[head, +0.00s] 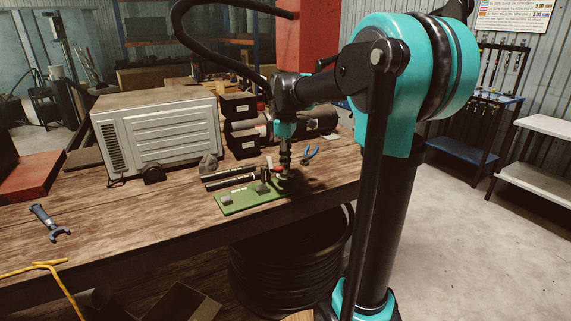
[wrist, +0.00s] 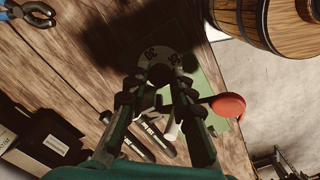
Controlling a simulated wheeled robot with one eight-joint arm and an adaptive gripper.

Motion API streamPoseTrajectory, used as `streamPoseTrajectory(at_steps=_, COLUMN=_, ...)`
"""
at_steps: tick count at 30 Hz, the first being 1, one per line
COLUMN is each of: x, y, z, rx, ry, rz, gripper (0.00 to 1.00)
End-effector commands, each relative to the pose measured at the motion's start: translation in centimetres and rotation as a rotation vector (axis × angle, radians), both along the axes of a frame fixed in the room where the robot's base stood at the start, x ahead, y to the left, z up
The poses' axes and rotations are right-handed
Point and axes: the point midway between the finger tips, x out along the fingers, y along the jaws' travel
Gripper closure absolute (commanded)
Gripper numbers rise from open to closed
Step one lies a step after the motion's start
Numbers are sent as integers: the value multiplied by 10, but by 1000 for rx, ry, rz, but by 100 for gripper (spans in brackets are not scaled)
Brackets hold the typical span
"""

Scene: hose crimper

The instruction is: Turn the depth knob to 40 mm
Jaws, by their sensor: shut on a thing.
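The depth knob (wrist: 160,73) is a dark round knob on a pale dial (wrist: 154,60) in the wrist view. One dial mark looks like 30; a second beside it is too blurred to read surely. My gripper (wrist: 159,85) is over the dial, its two fingers closed around the knob from either side. In the head view my gripper (head: 284,172) points straight down at the right end of a green plate (head: 236,201). The fingers hide much of the knob, and its pointer cannot be made out.
A red round cap (wrist: 228,105) stands close beside the fingers. Black hose pieces (head: 222,179) lie behind the plate, and blue-handled pliers (head: 309,155) lie to the right. A grey ribbed case (head: 155,130) and black boxes (head: 240,140) stand behind. The left front of the bench (head: 130,225) is mostly clear.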

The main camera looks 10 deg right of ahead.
Motion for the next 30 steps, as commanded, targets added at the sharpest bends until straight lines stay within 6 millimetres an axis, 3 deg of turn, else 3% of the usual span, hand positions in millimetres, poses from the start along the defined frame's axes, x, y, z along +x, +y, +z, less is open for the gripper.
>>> streamPoseTrajectory(at_steps=2, x=0, y=0, z=0, rx=0, ry=-1, rz=-1, gripper=100)
streamPoseTrajectory(at_steps=3, x=0, y=0, z=0, rx=0, ry=-1, rz=-1, gripper=76)
streamPoseTrajectory(at_steps=8, x=0, y=0, z=0, rx=0, ry=-1, rz=-1, gripper=56)
streamPoseTrajectory(at_steps=20, x=0, y=0, z=7, rx=0, ry=0, rz=-1, gripper=56)
streamPoseTrajectory(at_steps=30, x=0, y=0, z=69, rx=0, ry=0, rz=-1, gripper=56)
